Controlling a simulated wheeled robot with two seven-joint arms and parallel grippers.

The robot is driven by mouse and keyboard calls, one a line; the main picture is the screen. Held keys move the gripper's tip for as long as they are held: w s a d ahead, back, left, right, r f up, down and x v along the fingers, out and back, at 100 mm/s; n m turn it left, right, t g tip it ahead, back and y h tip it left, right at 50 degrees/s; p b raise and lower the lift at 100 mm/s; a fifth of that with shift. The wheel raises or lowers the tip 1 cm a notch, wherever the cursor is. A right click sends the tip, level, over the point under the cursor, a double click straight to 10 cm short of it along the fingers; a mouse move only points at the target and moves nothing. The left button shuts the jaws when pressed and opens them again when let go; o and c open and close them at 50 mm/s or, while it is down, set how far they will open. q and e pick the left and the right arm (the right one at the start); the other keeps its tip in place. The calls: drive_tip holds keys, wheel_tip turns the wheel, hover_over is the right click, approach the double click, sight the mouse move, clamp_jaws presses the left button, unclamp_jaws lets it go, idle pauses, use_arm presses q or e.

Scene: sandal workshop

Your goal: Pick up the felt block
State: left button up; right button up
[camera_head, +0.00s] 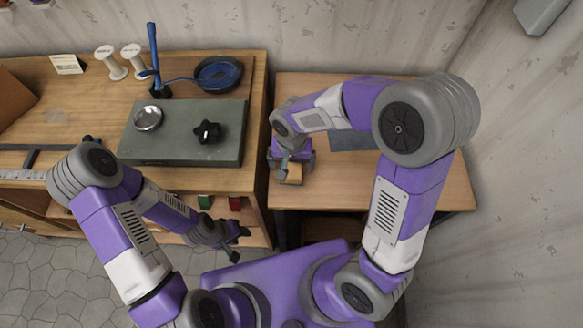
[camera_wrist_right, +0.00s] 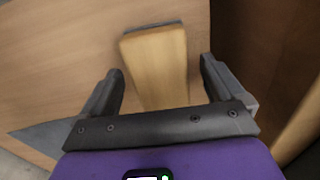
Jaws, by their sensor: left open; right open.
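The felt block, a tan wooden block with a thin grey layer along its far edge, lies on the small right-hand table in the right wrist view (camera_wrist_right: 158,58). In the head view a small part of the block (camera_head: 293,175) shows at my right gripper. My right gripper (camera_wrist_right: 161,66) is open, with one finger on each side of the block's near part and gaps on both sides. In the head view the right gripper (camera_head: 290,170) is over the table's left part. My left gripper (camera_head: 238,247) is open and empty, low in front of the workbench.
The small table (camera_head: 440,190) is mostly clear, with a flat grey sheet (camera_head: 352,139) on it. The workbench (camera_head: 180,180) at left bears a green-grey slab (camera_head: 175,148), a black knob (camera_head: 207,131), a metal dish (camera_head: 148,118), a blue pan (camera_head: 219,73) and white spools (camera_head: 110,62).

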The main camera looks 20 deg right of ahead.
sight(292, 164)
drive_tip(key=shift+f, duration=0.5)
drive_tip(key=c, duration=1.1)
drive_tip(key=shift+r, duration=0.15)
drive_tip(key=shift+c, duration=0.2)
wheel_tip(292, 164, up, 18)
drive_tip(key=p, duration=0.5)
drive_tip(key=shift+p, duration=0.3)
